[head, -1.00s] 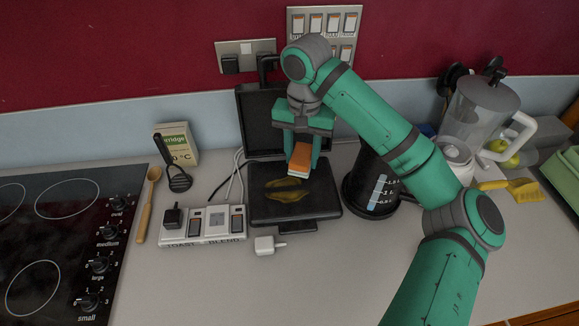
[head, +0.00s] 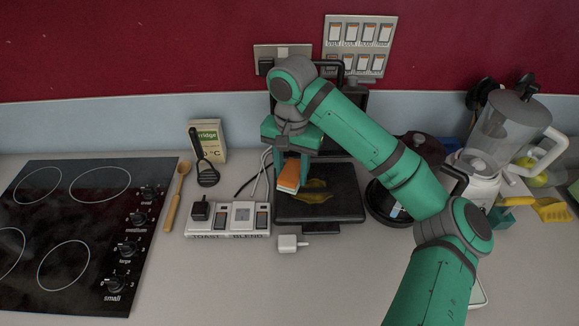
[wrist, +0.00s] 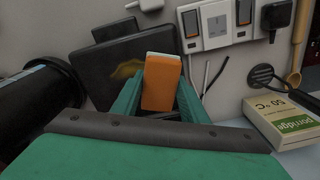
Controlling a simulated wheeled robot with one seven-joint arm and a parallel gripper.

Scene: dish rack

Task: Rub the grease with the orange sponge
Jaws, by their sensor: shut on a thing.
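The orange sponge (head: 289,177) has a pale layer on one face and is held in my gripper (head: 292,172), which is shut on it. In the wrist view the sponge (wrist: 162,82) sits between the two green fingers. The grease (head: 312,191) is a yellow-brown smear on the black plate of the open toaster (head: 342,205). In the wrist view part of the grease (wrist: 127,70) shows left of the sponge. The sponge is over the left part of the plate, beside the smear in the head view. I cannot tell whether it touches the plate.
A white socket block (head: 229,218) with switches lies left of the toaster, and a white plug (head: 289,243) lies in front. The hob (head: 75,230) is at far left.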

